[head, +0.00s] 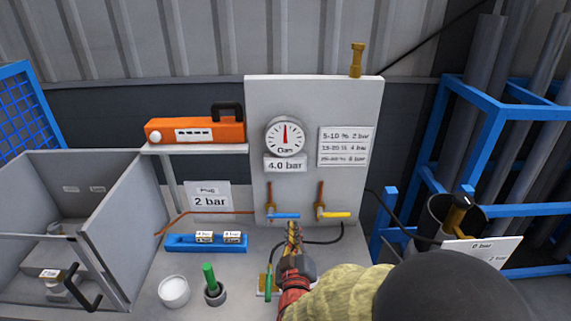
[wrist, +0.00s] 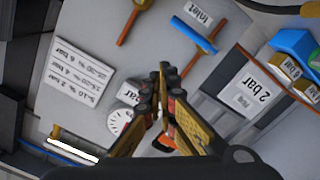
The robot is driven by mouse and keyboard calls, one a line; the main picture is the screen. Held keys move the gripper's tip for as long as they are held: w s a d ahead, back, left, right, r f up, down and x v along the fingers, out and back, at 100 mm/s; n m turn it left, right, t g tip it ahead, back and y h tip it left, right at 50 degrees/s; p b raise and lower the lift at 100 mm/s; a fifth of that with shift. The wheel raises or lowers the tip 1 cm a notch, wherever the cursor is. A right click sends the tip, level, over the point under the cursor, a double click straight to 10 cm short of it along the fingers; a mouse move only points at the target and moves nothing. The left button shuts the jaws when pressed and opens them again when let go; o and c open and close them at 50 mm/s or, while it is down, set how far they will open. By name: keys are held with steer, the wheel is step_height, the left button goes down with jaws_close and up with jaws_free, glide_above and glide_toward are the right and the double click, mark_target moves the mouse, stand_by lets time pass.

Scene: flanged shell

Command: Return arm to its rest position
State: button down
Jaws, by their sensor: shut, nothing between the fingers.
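My gripper (head: 294,228) is in front of the grey panel (head: 262,130), just below the blue-handled valve (head: 284,215). Its fingers are together with nothing between them, and they also show in the wrist view (wrist: 164,75). In the head view my arm comes in from the bottom and hides part of the bench front. In the wrist view the fingers overlap the panel and partly cover the gauge. I cannot tell from these frames whether the fingers touch the panel.
The gauge (head: 285,136) sits above a yellow-handled valve (head: 333,214). A blue block rack (head: 178,243), white cup (head: 174,291) and green-handled item (head: 209,277) stand at left on the bench. A grey open box (head: 120,220) is further left; a blue frame (head: 437,140) is at right.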

steer(key=s+d+r+m+g+y, duration=0.3)
steer(key=s+r+g, duration=0.3)
steer(key=r, duration=0.1)
steer(key=s+d+r+m+g+h, duration=0.1)
steer(key=s+d+g, duration=0.2)
steer(key=s, duration=0.8)
steer(key=s+d+r+m+g, duration=0.1)
steer(key=s+d+m+g, duration=0.1)
steer(key=s+d, duration=0.5)
steer(key=s+g, duration=0.1)
steer(key=s, duration=0.3)
steer(key=shift+s+d+h, duration=0.25)
steer(key=shift+s+h, duration=0.1)
steer(key=shift+h, duration=0.05)
steer(key=shift+a, duration=0.1)
